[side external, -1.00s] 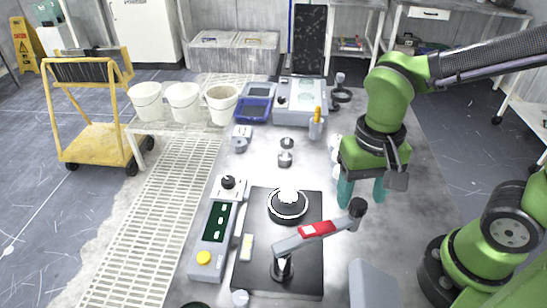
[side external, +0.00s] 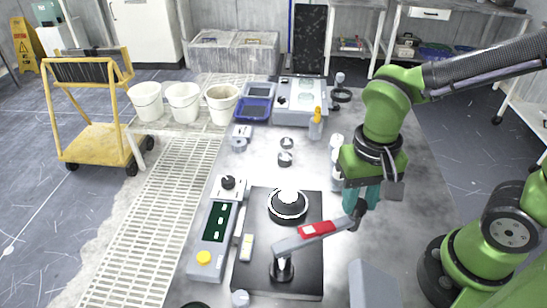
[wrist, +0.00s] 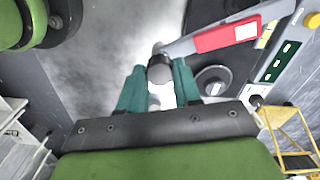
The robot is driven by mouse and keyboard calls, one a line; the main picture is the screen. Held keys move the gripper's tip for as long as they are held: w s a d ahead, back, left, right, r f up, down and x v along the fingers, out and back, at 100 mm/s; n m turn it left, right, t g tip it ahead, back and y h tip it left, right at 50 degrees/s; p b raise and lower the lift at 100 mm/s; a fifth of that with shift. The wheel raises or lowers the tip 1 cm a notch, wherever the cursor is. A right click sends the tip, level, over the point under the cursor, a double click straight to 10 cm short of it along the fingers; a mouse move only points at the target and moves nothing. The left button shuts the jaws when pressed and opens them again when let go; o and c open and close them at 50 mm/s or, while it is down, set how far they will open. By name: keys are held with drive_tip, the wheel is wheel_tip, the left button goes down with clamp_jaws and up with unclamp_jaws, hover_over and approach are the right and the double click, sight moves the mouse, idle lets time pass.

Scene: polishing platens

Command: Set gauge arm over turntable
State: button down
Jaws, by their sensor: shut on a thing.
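The gauge arm (side external: 292,241) is a grey bar with a red section, mounted on a pivot post on a black base plate (side external: 255,275). My gripper (side external: 361,205) has teal fingers and is shut on the dark knob at the arm's free end. In the wrist view the knob (wrist: 160,69) sits between the two fingers, and the red section (wrist: 228,36) extends to the right. The turntable (wrist: 212,80) shows partly there, below the bar.
A control box (side external: 214,238) with a yellow button stands left of the plate. A grey block (side external: 373,284) stands at the front right. Small weights (side external: 286,158), a bottle (side external: 316,123) and instruments (side external: 300,100) are farther back. The table right of the turntable is mostly clear.

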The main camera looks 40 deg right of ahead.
drive_tip(key=shift+w+d+n, duration=0.15)
drive_tip(key=shift+w+n, duration=0.35)
drive_tip(key=shift+w, duration=0.1)
drive_tip(key=w+a+n, duration=0.4)
drive_tip(key=w+n, duration=0.7)
drive_tip(key=w, duration=0.2)
drive_tip(key=shift+w+a+r, duration=0.1)
drive_tip(key=shift+w+a, duration=0.05)
drive_tip(key=c, duration=0.8)
unclamp_jaws()
wheel_tip(320, 180, up, 17)
drive_tip(key=shift+f, duration=0.1)
